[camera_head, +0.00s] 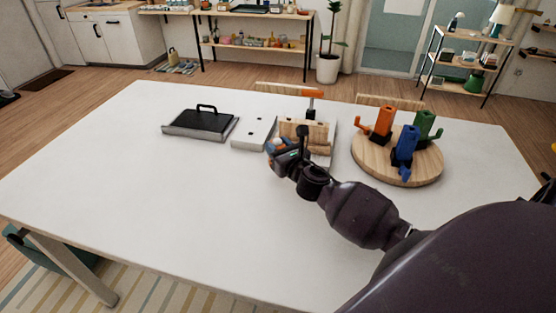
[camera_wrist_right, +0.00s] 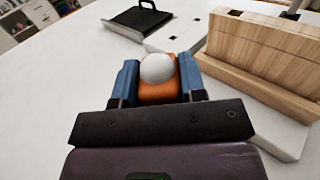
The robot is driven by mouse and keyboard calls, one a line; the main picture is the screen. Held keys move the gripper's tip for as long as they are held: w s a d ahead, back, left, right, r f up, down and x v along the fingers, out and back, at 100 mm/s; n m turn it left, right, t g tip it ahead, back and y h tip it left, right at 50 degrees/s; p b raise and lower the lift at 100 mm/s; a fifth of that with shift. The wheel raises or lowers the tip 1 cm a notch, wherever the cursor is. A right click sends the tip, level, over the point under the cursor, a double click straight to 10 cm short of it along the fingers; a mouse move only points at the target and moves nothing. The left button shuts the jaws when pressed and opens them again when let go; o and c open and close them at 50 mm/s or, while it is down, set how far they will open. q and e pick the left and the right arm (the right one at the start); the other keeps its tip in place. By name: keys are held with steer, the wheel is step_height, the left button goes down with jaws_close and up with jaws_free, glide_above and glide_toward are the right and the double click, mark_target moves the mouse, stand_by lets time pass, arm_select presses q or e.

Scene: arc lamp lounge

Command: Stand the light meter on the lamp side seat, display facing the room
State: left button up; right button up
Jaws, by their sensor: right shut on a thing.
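My right gripper (camera_head: 280,150) is over the table in front of the wooden piece. In the right wrist view its two blue fingers (camera_wrist_right: 158,82) are shut on the light meter (camera_wrist_right: 157,92), an orange body with a white dome on top. I cannot tell which way its display faces. A light wooden piece with a ledge and an upright back (camera_wrist_right: 262,55), likely the seat, stands on a white base, right of the held meter. In the head view this wooden piece (camera_head: 318,130) is partly hidden by my gripper. My left gripper is not in view.
A black panel with a handle (camera_head: 205,120) lies to the left, beside a white plate (camera_head: 252,133). A round wooden board (camera_head: 375,173) with orange, blue and green pieces stands to the right. An orange-topped post (camera_head: 312,94) rises behind the wooden piece. The white table's (camera_head: 150,210) front left is clear.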

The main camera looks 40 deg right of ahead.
steer(key=shift+f+b, duration=0.75)
steer(key=shift+f, duration=1.3)
steer(key=o, duration=1)
